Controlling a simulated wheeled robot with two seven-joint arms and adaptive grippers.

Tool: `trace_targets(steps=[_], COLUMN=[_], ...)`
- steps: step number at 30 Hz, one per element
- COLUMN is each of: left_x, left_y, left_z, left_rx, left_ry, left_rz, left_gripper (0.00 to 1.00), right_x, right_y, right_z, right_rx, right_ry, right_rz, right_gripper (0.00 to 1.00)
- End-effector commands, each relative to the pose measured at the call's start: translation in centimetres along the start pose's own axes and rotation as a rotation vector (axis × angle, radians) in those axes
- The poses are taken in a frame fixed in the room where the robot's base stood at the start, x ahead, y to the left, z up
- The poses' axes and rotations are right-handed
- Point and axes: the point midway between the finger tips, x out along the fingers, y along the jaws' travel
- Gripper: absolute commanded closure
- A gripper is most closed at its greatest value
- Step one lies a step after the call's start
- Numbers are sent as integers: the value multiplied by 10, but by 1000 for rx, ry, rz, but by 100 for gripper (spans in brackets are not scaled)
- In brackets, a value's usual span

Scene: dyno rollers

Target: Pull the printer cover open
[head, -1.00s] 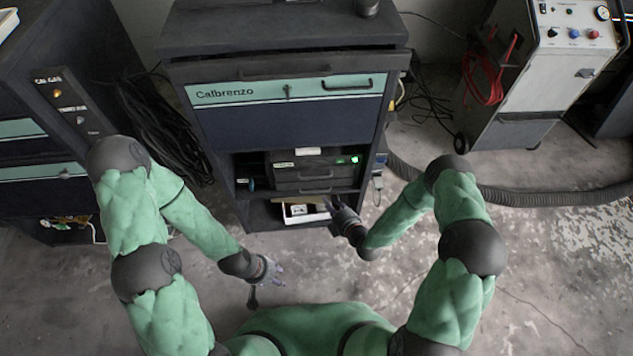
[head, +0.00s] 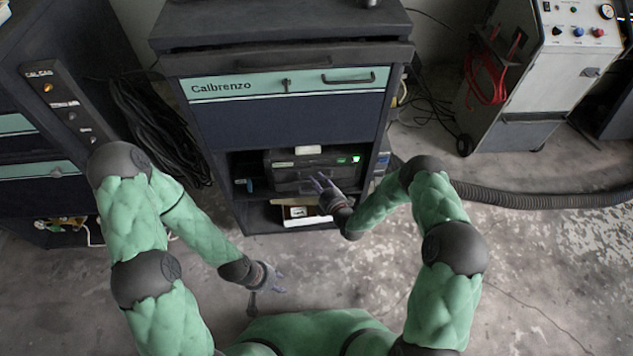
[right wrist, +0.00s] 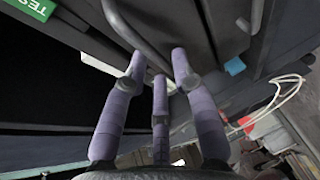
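The printer is a dark box (head: 285,160) on the upper open shelf of the Calbrenzo cabinet, with a small green light at its top right. Its front cover looks closed. My right gripper (head: 321,184) is in front of the printer's right half, hiding part of it. In the right wrist view its purple fingers (right wrist: 157,68) are spread and empty, close to a dark curved bar handle (right wrist: 137,36). I cannot tell whether they touch it. My left gripper (head: 277,279) is low, over the floor away from the cabinet, with its fingers apart and empty.
A white tray (head: 290,222) sits on the shelf below the printer. The closed teal drawer (head: 259,88) is above. A white machine (head: 560,60) stands at right, with a grey hose (head: 540,200) on the floor. Black cables (head: 160,130) hang at left.

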Motion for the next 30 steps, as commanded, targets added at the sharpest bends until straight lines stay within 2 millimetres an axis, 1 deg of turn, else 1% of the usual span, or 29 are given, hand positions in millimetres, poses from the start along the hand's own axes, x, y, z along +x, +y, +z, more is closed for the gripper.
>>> trace_targets(steps=[1, 4, 13, 14, 15, 16, 17, 25, 30], left_x=[3, 4, 4, 4, 4, 4, 4, 4, 4], left_y=[-1, -1, -1, -1, -1, -1, -1, -1, -1], left_z=[0, 0, 0, 0, 0, 0, 0, 0, 0], left_rx=[0, 0, 0, 0, 0, 0, 0, 0, 0], left_ry=[0, 0, 0, 0, 0, 0, 0, 0, 0], left_rz=[0, 0, 0, 0, 0, 0, 0, 0, 0], left_gripper=[60, 60, 60, 60, 60, 60, 60, 60, 60], right_x=[5, 10, 12, 12, 12, 12, 12, 11, 8], right_y=[-1, 0, 0, 0, 0, 0, 0, 0, -4], right_z=[-1, 0, 0, 0, 0, 0, 0, 0, -2], right_rx=[0, 1, 2, 2, 1, 1, 1, 0, -16], right_ry=[2, 0, -1, -1, 0, 0, 0, 0, 0], right_rz=[0, 0, -1, -1, -1, -1, -1, 3, 38], right_gripper=[73, 73, 73, 76, 87, 95, 100, 100, 100])
